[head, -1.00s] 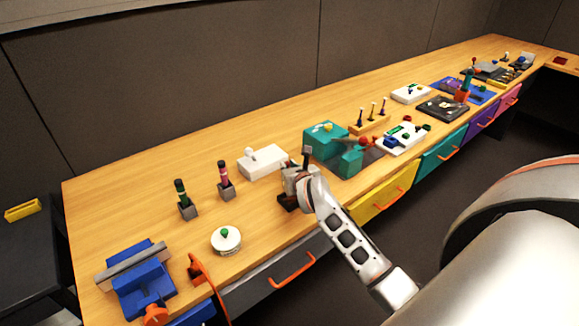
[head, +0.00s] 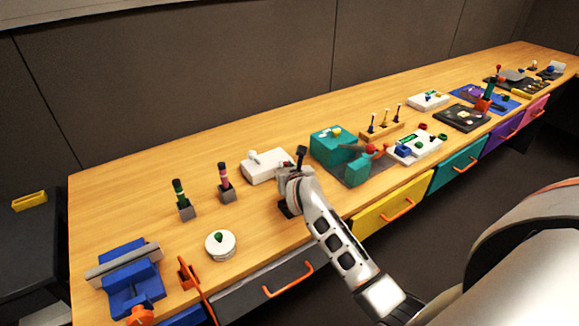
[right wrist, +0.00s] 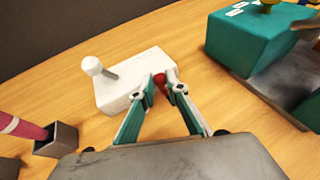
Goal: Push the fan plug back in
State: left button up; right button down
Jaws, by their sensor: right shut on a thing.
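My right gripper (head: 281,178) is at the front right corner of a white box (head: 262,166) with a white ball-topped stick. In the right wrist view, its teal-sided fingers (right wrist: 164,82) are shut on a small red thing (right wrist: 160,80), seen in front of the same white box (right wrist: 140,85). The fingers hide most of the red thing, and I cannot tell whether it touches the box. No thing is clearly recognisable as a fan plug. My left gripper is not in view.
A teal machine (head: 333,142) stands to the right. Two markers in grey holders, a green one (head: 183,200) and a pink one (head: 226,182), stand left. A round white dial (head: 220,246) and a blue vise (head: 130,282) are at front left. Bare wood lies behind the box.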

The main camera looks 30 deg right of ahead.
jog(key=shift+r, duration=0.1)
jog(key=c, duration=2.1)
grip_release()
jog(key=shift+w, duration=0.1)
jog(key=shift+o, duration=0.4)
jog(key=shift+w, duration=0.2)
jog(key=shift+s, duration=0.25)
jog(key=v, duration=1.1)
jog(key=shift+s+a, duration=0.15)
jog(key=shift+s, duration=0.1)
jog(key=shift+s+r, duration=0.1)
jog(key=shift+r, duration=0.1)
